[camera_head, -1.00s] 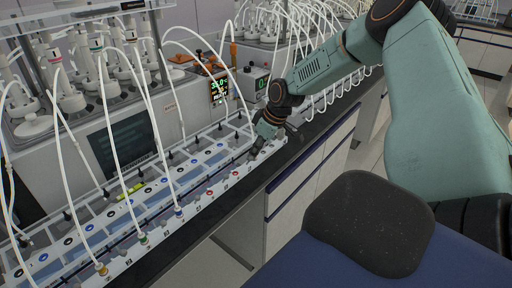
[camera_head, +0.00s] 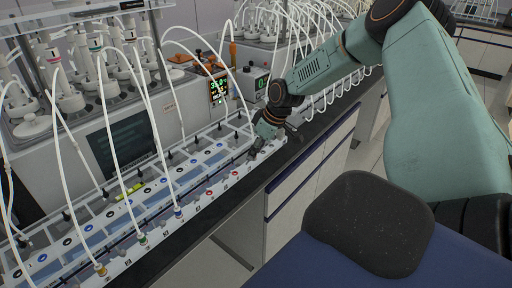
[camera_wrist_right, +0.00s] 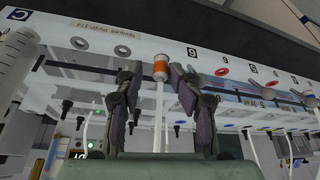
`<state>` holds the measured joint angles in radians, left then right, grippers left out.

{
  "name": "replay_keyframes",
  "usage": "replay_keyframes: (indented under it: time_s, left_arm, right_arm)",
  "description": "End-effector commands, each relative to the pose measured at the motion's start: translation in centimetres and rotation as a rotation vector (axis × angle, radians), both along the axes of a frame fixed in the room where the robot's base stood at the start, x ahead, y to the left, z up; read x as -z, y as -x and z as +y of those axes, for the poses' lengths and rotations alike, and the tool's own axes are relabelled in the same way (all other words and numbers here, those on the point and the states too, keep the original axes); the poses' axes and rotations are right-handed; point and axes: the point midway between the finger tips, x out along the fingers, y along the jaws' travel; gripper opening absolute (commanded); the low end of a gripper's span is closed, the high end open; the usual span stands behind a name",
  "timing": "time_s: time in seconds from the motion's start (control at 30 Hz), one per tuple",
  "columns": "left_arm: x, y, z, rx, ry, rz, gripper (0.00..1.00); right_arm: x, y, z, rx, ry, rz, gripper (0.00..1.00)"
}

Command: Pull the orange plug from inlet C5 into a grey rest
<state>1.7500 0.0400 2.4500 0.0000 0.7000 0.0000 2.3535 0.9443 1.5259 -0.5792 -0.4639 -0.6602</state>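In the right wrist view an orange plug (camera_wrist_right: 160,68) with a white end sits at the white rail, a white tube running from it. The two dark fingers of my right gripper (camera_wrist_right: 157,74) stand on either side of it, with a visible gap on the left side. They look open around the plug rather than closed on it. Two grey rings (camera_wrist_right: 122,50), which look like the grey rests, lie left of the plug near a C label. In the head view my right gripper (camera_head: 264,147) is at the rail's far end and the plug cannot be made out. My left gripper is out of view.
The white rail (camera_head: 209,193) runs along the black bench edge, with other tubes and coloured plugs in it. Tubes arch close above it. A red ring (camera_wrist_right: 222,70) lies right of the plug. The aisle in front of the bench is free.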

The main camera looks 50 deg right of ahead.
Motion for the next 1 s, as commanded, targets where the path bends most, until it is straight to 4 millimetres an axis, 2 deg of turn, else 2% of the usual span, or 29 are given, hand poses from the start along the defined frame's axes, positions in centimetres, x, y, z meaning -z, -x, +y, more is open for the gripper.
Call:
replay_keyframes:
  time_s: [0.27,0.73,1.0]
  left_arm:
    - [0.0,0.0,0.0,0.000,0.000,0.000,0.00]
    - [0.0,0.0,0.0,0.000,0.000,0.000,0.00]
    - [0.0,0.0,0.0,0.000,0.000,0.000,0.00]
  right_arm:
    - [-0.4,0.2,0.1,-0.003,-0.004,0.002,0.41]
    - [-5.2,1.9,-0.7,0.000,-0.005,-0.005,0.41]
    - [-6.7,2.6,-0.9,0.000,-0.003,-0.001,0.41]
